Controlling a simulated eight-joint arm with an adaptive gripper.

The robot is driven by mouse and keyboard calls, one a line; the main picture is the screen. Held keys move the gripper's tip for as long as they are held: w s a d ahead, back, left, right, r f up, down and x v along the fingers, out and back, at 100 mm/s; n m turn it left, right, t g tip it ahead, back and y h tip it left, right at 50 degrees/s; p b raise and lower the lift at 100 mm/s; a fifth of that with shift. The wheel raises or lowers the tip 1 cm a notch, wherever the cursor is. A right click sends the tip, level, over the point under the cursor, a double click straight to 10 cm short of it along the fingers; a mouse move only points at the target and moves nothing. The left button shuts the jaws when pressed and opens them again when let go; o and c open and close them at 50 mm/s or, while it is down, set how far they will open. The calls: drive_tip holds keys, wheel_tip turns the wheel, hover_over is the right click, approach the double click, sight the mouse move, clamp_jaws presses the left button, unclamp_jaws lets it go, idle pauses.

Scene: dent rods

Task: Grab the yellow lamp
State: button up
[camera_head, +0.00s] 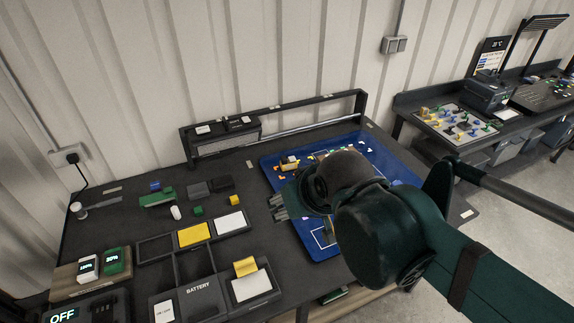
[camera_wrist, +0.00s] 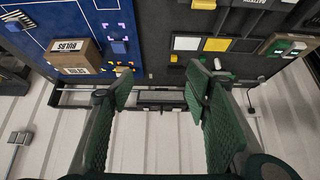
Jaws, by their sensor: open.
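I cannot tell for sure which yellow thing is the lamp. A small yellow block (camera_head: 234,200) lies on the dark bench just left of the blue mat. A yellow piece (camera_head: 245,267) rests on a white-topped tray near the front. In the wrist view a small yellow piece (camera_wrist: 122,69) shows by the left finger. My gripper (camera_wrist: 160,82) is open, with nothing between its green fingers. In the head view my gripper (camera_head: 281,207) is over the left side of the blue mat, and my arm hides part of that mat.
The blue mat (camera_head: 272,172) carries small coloured pieces and a box marked BULBS (camera_wrist: 75,52). A yellow panel (camera_head: 193,235) and a white panel (camera_head: 230,222) sit in dark frames. A raised rail (camera_head: 300,103) runs along the back. A second bench (camera_head: 405,110) stands at right.

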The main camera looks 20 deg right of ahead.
idle(0.3)
drive_tip(key=w, duration=0.2)
drive_tip(key=m+g+b, duration=0.2)
drive_tip(key=m+g, duration=0.5)
drive_tip(key=m, duration=1.2)
hover_over(289, 162)
drive_tip(key=f, duration=2.7)
drive_tip(key=shift+w+a+f, duration=0.15)
drive_tip(key=shift+w+f, duration=0.1)
drive_tip(key=shift+f, duration=0.1)
drive_tip(key=shift+w+f, duration=0.1)
drive_tip(key=shift+f, duration=0.25)
drive_tip(key=shift+f, duration=1.3)
